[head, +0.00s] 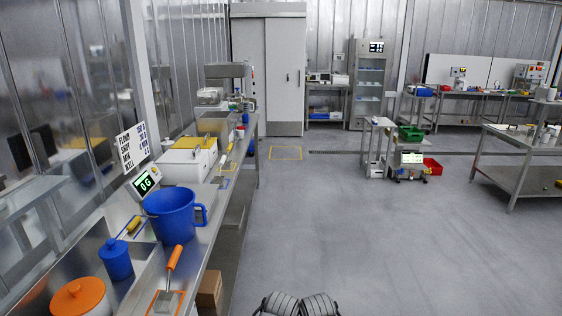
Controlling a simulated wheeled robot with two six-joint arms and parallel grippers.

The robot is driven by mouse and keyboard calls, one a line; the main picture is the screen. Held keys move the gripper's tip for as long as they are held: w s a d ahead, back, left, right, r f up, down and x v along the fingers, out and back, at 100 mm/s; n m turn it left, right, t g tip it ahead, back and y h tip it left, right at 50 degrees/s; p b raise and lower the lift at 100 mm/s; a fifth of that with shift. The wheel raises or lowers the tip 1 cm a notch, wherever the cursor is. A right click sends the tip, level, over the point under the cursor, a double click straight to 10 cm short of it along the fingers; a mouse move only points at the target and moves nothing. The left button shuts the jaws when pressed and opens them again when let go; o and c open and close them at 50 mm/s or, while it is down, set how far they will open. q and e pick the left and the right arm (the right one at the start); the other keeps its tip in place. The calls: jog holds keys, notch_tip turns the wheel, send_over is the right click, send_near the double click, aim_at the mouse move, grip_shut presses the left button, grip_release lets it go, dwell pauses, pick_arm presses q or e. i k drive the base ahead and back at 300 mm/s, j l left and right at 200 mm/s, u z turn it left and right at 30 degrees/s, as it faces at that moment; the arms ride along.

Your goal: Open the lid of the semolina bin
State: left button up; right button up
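No label in the head view reads semolina, so I cannot tell for certain which container is the semolina bin. A white round tub with an orange knobbed lid (79,297) stands at the near left, lid on, cut by the frame edge. A blue canister with a knobbed lid (116,258) stands beside it, also closed. A white box with a yellow-edged top (189,158) sits farther along the bench; its top looks closed. Neither gripper can be made out; only two grey ribbed parts, likely of my arms, show at the bottom edge, away from the bench.
The steel bench (205,262) runs along the left wall. On it are a blue jug (171,214), a scale display (146,183) reading 0 G and an orange-handled scraper (173,266). A cardboard box (209,290) sits below. The grey floor (330,220) right of the bench is clear.

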aim_at(184, 143)
jog(key=i, duration=1.85)
jog(key=i+u, duration=0.15)
jog(key=i, duration=0.45)
jog(key=i+l+u, duration=0.1)
jog(key=i, duration=0.55)
jog(key=i+l+u, duration=0.15)
jog(key=i, duration=0.45)
jog(key=l, duration=0.1)
